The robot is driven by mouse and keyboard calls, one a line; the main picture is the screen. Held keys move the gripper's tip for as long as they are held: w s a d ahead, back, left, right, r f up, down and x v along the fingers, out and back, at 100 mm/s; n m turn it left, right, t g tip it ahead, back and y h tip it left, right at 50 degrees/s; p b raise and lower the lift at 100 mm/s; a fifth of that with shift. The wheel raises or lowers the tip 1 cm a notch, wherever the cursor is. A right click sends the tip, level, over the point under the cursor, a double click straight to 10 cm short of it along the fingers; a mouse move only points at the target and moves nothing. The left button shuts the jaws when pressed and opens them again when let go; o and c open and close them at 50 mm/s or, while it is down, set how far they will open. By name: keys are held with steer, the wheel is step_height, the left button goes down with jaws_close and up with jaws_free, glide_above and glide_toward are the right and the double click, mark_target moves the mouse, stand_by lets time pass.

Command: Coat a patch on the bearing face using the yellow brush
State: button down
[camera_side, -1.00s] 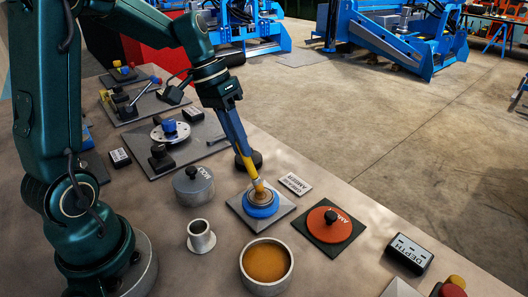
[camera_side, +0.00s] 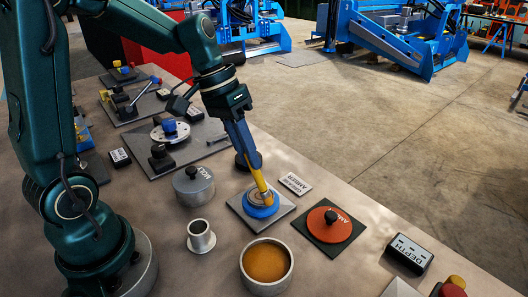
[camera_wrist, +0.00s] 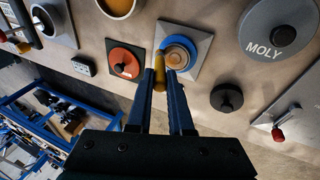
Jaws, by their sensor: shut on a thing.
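My gripper (camera_side: 242,143) is shut on the yellow brush (camera_side: 261,179), which it holds tilted, tip down. In the wrist view the brush (camera_wrist: 160,76) sits between the two blue fingers (camera_wrist: 160,100). The brush tip is at the bearing face, a tan disc inside a blue ring (camera_side: 262,211) on a square grey plate (camera_side: 240,211). I cannot tell whether the tip touches the face. In the wrist view the blue ring (camera_wrist: 192,48) and the tan face (camera_wrist: 178,55) show just beyond the brush.
An open pot of amber grease (camera_side: 266,262) stands in front. A red-orange lid (camera_side: 322,231) lies on a dark plate to the right. A lidded MOLY pot (camera_side: 193,187) and an empty flanged cup (camera_side: 201,237) stand left. A GREASE AMBER label (camera_side: 294,185) lies behind the bearing plate.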

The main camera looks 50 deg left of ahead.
steer(key=a, duration=0.6)
steer(key=shift+d, duration=3.15)
steer(key=shift+r, duration=4.1)
